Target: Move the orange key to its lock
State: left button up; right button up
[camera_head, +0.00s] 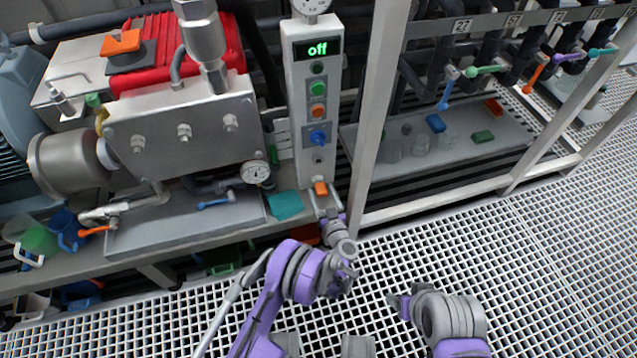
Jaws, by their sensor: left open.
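A small orange block (321,188), which may be the orange key, sits on the ledge at the foot of the white control column. My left gripper (325,200) reaches it from below, with its open fingers on either side. I cannot tell whether they touch it. I cannot tell which part is the lock. My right gripper (398,300) is over the grating floor, apart from these things; its opening is unclear.
The control column (303,90) shows "off" and carries green, orange and blue controls. A white upright post (372,110) stands to the right. Blue and green blocks and glassware are on the right shelf.

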aim_at(323, 195)
pick_arm(q)
jog(key=shift+x, duration=0.8)
jog(key=shift+b, duration=0.65)
dwell(0.5)
grip_shut()
dwell(0.3)
jog(key=shift+s, duration=0.15)
jog(key=shift+v, duration=2.9)
